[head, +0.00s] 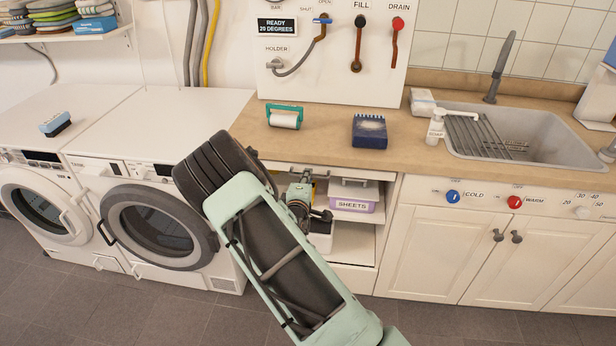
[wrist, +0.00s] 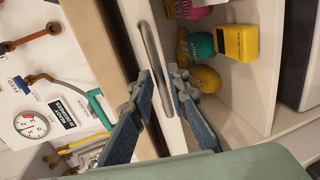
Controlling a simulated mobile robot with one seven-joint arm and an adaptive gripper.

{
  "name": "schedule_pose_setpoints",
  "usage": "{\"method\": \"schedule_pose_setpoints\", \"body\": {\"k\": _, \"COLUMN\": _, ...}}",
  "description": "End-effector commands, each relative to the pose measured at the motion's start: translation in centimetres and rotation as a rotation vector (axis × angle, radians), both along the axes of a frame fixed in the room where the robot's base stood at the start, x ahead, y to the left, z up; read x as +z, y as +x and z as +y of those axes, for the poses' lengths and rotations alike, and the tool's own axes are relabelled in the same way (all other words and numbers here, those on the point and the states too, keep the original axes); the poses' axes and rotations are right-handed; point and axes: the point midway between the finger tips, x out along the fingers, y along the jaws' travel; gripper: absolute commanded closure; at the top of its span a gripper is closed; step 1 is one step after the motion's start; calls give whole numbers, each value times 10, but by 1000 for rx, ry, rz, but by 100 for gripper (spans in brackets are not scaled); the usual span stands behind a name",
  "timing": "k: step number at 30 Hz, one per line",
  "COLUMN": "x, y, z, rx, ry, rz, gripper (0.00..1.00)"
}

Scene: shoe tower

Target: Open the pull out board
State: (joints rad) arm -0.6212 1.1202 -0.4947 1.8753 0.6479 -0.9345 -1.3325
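The pull out board (head: 345,176) is a thin white front just under the countertop, above the open shelves. It looks flush with the cabinet. In the wrist view, turned sideways, the white board front (wrist: 128,22) carries a long grey metal handle (wrist: 152,50). My gripper (head: 303,178) is at this front in the head view, partly hidden by my arm. In the wrist view my gripper's (wrist: 162,80) two blue fingers are apart, one on each side of the handle. The handle's lower part runs between them. Whether the fingers touch it is unclear.
A teal-handled roller (head: 285,117) and a dark blue box (head: 369,131) stand on the counter. Washing machines (head: 150,222) stand left.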

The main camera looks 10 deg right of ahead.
Motion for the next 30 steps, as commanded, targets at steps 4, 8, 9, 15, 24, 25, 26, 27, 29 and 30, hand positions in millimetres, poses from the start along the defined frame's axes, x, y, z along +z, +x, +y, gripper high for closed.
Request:
{"method": "schedule_pose_setpoints", "body": {"k": 4, "x": -3, "y": 11, "z": -4, "rx": 0, "ry": 0, "rz": 0, "gripper": 85}}
{"method": "schedule_pose_setpoints", "body": {"k": 8, "x": -3, "y": 15, "z": -5, "rx": 0, "ry": 1, "rz": 0, "gripper": 85}}
{"method": "schedule_pose_setpoints", "body": {"k": 9, "x": -4, "y": 15, "z": -5, "rx": 0, "ry": 0, "rz": 1, "gripper": 85}}
{"method": "schedule_pose_setpoints", "body": {"k": 15, "x": -4, "y": 15, "z": -5, "rx": 1, "ry": 1, "rz": 1, "gripper": 86}}
{"method": "schedule_pose_setpoints", "body": {"k": 24, "x": -4, "y": 15, "z": -5, "rx": 1, "ry": 1, "rz": 1, "gripper": 100}}
{"method": "schedule_pose_setpoints", "body": {"k": 25, "x": -4, "y": 15, "z": -5, "rx": 1, "ry": 1, "rz": 1, "gripper": 100}}
{"method": "schedule_pose_setpoints", "body": {"k": 26, "x": -4, "y": 15, "z": -5, "rx": 1, "ry": 1, "rz": 1, "gripper": 100}}
{"method": "schedule_pose_setpoints", "body": {"k": 27, "x": -4, "y": 15, "z": -5, "rx": 1, "ry": 1, "rz": 1, "gripper": 100}}
{"method": "schedule_pose_setpoints", "body": {"k": 29, "x": -4, "y": 15, "z": -5, "rx": 1, "ry": 1, "rz": 1, "gripper": 100}}
{"method": "schedule_pose_setpoints", "body": {"k": 30, "x": -4, "y": 15, "z": -5, "rx": 1, "ry": 1, "rz": 1, "gripper": 100}}
